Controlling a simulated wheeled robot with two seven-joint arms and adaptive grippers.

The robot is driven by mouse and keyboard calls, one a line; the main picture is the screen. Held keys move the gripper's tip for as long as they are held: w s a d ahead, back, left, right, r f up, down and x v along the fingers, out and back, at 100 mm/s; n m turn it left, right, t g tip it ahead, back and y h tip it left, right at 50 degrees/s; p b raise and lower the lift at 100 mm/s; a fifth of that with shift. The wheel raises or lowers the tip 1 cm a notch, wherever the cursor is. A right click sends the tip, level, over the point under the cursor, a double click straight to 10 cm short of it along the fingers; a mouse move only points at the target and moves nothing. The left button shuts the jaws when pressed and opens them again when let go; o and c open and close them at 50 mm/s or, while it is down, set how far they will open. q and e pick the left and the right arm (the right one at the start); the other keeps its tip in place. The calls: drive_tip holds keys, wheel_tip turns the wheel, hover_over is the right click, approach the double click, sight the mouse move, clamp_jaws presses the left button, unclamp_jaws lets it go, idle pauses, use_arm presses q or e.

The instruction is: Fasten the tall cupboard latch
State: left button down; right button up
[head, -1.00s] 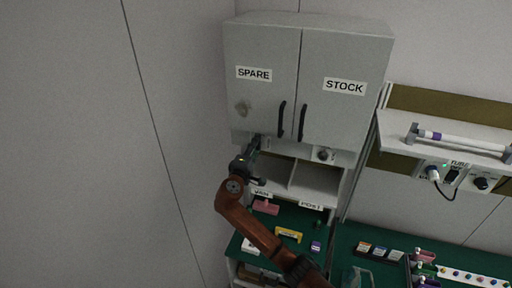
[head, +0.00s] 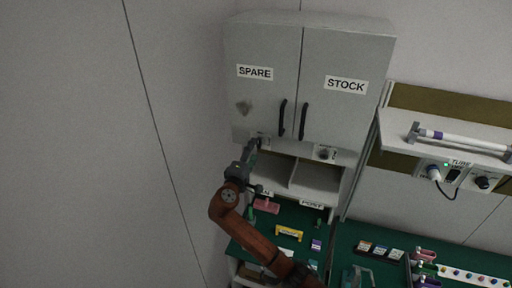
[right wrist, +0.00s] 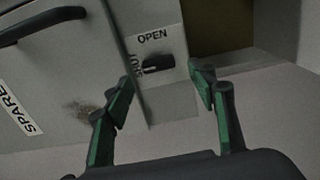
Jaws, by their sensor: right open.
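The tall grey cupboard (head: 283,60) has a SPARE door (head: 262,98) and a STOCK door (head: 343,105), which look closed in the head view. A dark latch knob (right wrist: 158,63) shows in the right wrist view, with OPEN printed above it and SHUT to its left. Its bar lies about level in that picture, its left end towards SHUT. My right gripper (right wrist: 163,85) is open, its green fingers apart on either side of the knob and short of it. In the head view the right gripper (head: 250,152) is below the SPARE door. My left gripper is not in view.
A second knob (head: 323,153) sits below the STOCK door. Open cubbies lie under the cupboard, above a green bench (head: 345,238) with several small items. A shelf (head: 450,140) with a tube stands right. The left wall side is free.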

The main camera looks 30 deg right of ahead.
drive_tip(key=v, duration=0.7)
drive_tip(key=shift+s+a, duration=0.25)
drive_tip(key=shift+s, duration=0.05)
